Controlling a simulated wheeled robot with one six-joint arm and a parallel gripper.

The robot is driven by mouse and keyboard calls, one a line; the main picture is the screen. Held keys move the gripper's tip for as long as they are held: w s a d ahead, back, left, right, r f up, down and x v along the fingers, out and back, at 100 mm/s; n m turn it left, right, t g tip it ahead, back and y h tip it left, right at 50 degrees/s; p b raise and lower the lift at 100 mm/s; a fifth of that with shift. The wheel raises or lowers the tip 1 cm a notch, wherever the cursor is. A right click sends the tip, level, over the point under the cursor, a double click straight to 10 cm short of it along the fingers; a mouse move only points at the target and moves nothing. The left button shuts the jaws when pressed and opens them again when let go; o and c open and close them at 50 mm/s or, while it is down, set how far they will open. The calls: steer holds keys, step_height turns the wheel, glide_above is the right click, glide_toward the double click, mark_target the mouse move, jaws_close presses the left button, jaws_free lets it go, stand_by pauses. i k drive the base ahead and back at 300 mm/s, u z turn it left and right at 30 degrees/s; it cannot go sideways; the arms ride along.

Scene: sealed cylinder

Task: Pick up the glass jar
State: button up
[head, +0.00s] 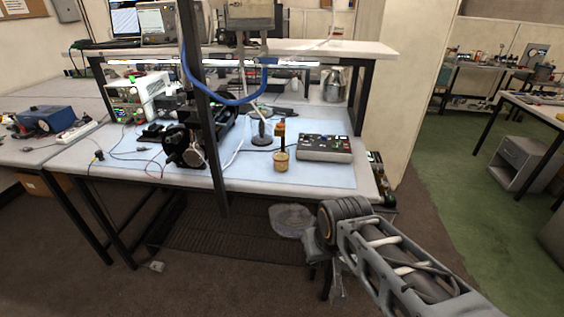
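A small tan, jar-like container (281,162) stands near the front edge of the blue-topped workbench, right of centre. It looks like the glass jar, but it is too small to be sure. A dark, orange-topped upright object (280,138) shows just behind it. My gripper (336,292) hangs low in front of the bench, below the tabletop and to the right of the container, well apart from it. Its fingers are small and dark, partly hidden by my arm, so their opening is unclear.
A grey box with knobs (325,148) sits right of the container. A clear, dark-based vessel (262,138) stands behind left. A dark post (208,120) and black equipment (184,146) are farther left. A round pale seat-like disc (291,219) is below the bench edge.

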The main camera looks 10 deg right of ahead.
mark_target(281, 159)
steer(key=z, duration=1.8)
steer(key=i, duration=1.25)
steer(key=u, duration=4.2)
steer(key=i, duration=0.5)
steer(key=z, duration=0.05)
